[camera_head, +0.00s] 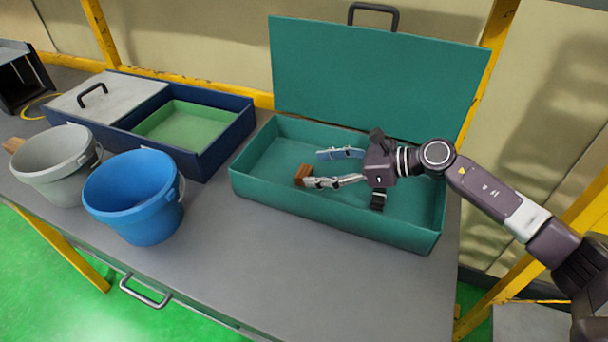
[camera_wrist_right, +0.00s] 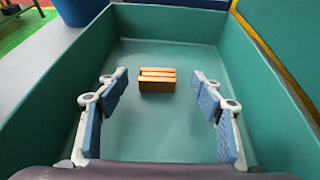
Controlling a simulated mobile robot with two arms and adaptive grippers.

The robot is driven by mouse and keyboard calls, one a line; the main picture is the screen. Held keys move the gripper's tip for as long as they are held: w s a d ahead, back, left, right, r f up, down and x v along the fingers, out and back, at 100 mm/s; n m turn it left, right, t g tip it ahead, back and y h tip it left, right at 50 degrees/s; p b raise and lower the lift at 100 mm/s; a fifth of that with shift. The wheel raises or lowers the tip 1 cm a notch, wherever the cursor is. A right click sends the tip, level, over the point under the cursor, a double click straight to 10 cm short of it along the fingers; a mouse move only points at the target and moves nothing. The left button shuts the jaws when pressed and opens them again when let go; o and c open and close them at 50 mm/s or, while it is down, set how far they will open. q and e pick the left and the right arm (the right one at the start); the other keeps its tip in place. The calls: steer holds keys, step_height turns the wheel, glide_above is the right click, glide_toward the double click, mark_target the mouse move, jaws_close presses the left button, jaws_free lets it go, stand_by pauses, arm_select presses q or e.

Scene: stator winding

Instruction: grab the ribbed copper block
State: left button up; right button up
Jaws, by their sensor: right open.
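The ribbed copper block (camera_head: 303,174) lies on the floor of the open teal box (camera_head: 250,181). In the right wrist view the block (camera_wrist_right: 157,80) sits ahead of the fingers, near the middle of the picture, with its ribs running left to right. My right gripper (camera_head: 336,168) reaches into the box from the right, fingers spread and empty. In the right wrist view the gripper (camera_wrist_right: 158,92) has one finger on each side, and the block shows between and a little beyond the fingertips, touching neither. My left gripper is not in view.
The box's raised lid (camera_head: 370,75) stands behind it, and its walls surround the gripper. A blue bucket (camera_head: 140,205), a grey bucket (camera_head: 55,170) and a dark blue box with a green compartment (camera_head: 185,125) stand to the left. The front table (camera_head: 270,255) is clear.

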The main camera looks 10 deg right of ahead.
mark_target(301, 170)
steer(key=p+x, duration=0.1)
steer(key=x, duration=0.3)
steer(key=shift+a+f+p, duration=0.2)
steer(key=shift+a+p, duration=0.1)
steer(key=shift+a, duration=0.05)
steer(key=shift+w+a+f, duration=0.2)
steer(key=shift+c, duration=0.3)
steer(key=shift+r, duration=0.1)
steer(key=c, duration=1.5)
steer(key=shift+o, duration=0.2)
